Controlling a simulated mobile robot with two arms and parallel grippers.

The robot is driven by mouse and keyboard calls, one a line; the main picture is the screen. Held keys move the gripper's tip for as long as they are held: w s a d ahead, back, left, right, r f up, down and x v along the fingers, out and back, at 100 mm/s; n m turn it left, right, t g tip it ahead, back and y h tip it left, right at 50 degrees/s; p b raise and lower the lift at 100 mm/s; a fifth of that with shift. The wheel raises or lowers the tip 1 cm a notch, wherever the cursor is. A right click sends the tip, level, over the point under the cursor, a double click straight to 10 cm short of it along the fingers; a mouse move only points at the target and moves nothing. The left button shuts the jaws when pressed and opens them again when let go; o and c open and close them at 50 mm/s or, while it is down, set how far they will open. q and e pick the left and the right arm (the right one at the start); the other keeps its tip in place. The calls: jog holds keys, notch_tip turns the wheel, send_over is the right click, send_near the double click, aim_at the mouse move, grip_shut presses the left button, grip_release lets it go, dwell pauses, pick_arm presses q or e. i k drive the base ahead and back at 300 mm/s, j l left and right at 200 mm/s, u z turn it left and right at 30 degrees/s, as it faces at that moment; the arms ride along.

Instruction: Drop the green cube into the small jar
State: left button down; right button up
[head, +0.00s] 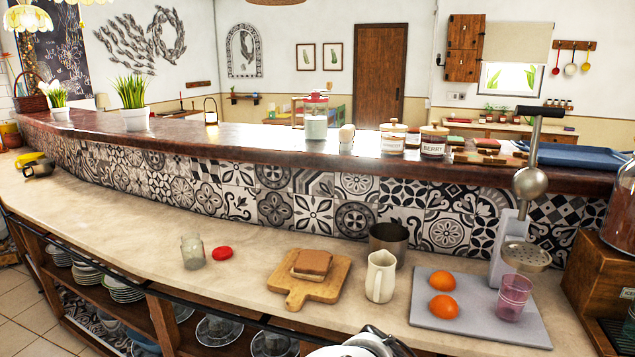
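A small clear glass jar (193,252) stands upright on the lower stone counter, left of the middle in the head view. Its top appears open, and I cannot make out anything inside it. A round red lid (222,253) lies flat on the counter just right of the jar. I cannot make out a green cube anywhere in the head view.
Right of the jar are a wooden board (294,296) with a sandwich, a cream pitcher (381,277), a dark metal pot (398,232) and a grey tray (470,327) with two oranges and a pink glass.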

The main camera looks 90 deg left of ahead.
aim_at(198, 263)
jog(key=k+j, duration=1.45)
